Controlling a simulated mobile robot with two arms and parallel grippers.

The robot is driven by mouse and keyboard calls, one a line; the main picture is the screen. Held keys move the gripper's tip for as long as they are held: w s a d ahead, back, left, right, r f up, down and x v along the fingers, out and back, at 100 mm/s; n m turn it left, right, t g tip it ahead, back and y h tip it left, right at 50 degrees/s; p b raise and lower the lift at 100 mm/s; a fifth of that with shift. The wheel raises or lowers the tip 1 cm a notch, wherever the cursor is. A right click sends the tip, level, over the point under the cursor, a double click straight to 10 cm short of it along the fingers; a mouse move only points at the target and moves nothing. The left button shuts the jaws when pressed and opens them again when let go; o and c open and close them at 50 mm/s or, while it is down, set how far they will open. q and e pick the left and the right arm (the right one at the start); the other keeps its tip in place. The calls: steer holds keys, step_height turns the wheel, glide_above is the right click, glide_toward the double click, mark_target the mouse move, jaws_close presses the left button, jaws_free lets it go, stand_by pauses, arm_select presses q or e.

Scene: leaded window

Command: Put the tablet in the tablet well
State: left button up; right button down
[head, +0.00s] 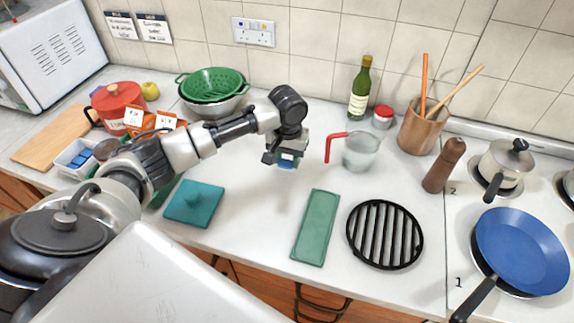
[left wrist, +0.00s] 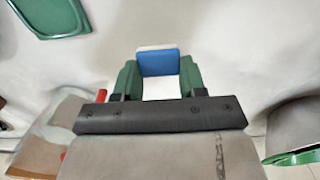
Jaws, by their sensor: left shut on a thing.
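My left gripper (head: 285,158) is shut on a small blue and white tablet (head: 287,164), above the middle of the counter and apart from it. In the left wrist view, the tablet's blue face (left wrist: 158,63) shows between the two green fingertips of the left gripper (left wrist: 158,76). A white tub (head: 66,160) with blue tablets stands at the left, partly hidden by my left arm. I cannot pick out a tablet well for certain. My right gripper is not in view.
A glass jug (head: 361,153) with a red handle stands just right of the gripper. A green tray (head: 316,228), a black trivet (head: 385,235) and a teal lid-like piece (head: 195,203) lie nearer the front. The counter beneath the gripper is clear.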

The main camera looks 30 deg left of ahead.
mark_target(287, 174)
arm_select(q)
steer(key=shift+f+p, duration=0.35)
steer(key=shift+f, duration=1.65)
steer(key=shift+f, duration=0.1)
steer(key=o, duration=0.9)
